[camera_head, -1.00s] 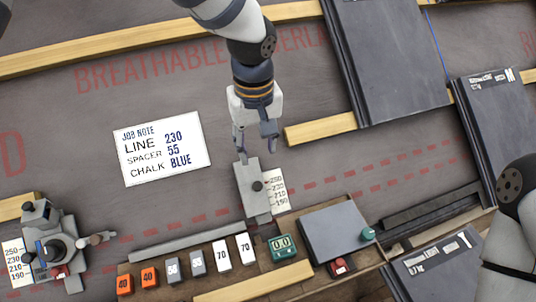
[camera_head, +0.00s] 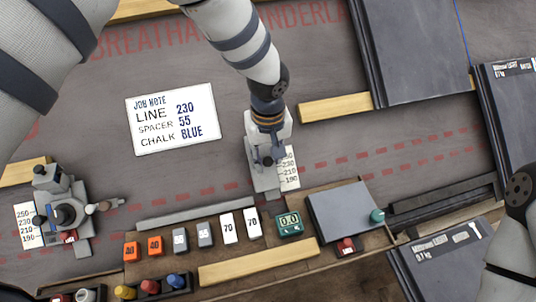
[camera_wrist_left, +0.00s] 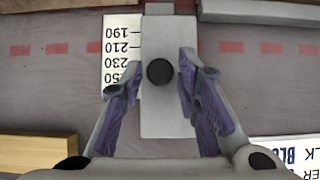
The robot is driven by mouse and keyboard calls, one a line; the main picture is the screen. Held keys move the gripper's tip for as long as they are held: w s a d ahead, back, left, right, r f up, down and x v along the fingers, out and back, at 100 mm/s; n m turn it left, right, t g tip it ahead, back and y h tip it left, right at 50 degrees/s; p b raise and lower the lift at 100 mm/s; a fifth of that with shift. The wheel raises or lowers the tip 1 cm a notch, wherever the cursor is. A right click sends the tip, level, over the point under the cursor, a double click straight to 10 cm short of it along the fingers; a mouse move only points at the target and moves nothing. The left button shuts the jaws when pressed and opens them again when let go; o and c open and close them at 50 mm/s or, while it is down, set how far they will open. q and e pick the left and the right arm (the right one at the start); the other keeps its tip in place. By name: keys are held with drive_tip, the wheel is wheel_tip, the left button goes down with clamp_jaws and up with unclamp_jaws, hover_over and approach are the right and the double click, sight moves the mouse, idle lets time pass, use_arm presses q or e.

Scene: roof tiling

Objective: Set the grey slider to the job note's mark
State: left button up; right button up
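The grey slider (camera_head: 266,184) is a flat grey plate with a dark round knob (camera_wrist_left: 160,71). It lies beside a white scale (camera_head: 290,170) marked 250, 230, 210 and 190. In the left wrist view the knob is about level with the space between 230 and 250. My left gripper (camera_head: 266,160) is over the slider, its fingers apart on either side of the plate, with the knob between them and untouched. The job note (camera_head: 172,118) reads line 230, spacer 55, chalk blue. My right gripper is out of view; only its arm shows.
A second grey device (camera_head: 62,212) with its own scale (camera_head: 27,225) stands at the left. Spacer blocks (camera_head: 180,240), a green display (camera_head: 289,223) and a grey pad (camera_head: 345,211) lie below the slider. Wooden battens (camera_head: 335,106) and dark tiles (camera_head: 412,50) are at the right.

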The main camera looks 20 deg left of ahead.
sight(270, 175)
use_arm(q)
clamp_jaws()
drive_tip(key=shift+s+d+f+p, duration=0.35)
drive_tip(key=shift+s+d+f, duration=0.15)
drive_tip(key=shift+s, duration=0.2)
drive_tip(key=shift+f, duration=0.1)
drive_tip(key=o, duration=0.5)
unclamp_jaws()
drive_tip(key=shift+o, duration=0.2)
wheel_tip(270, 175, up, 12)
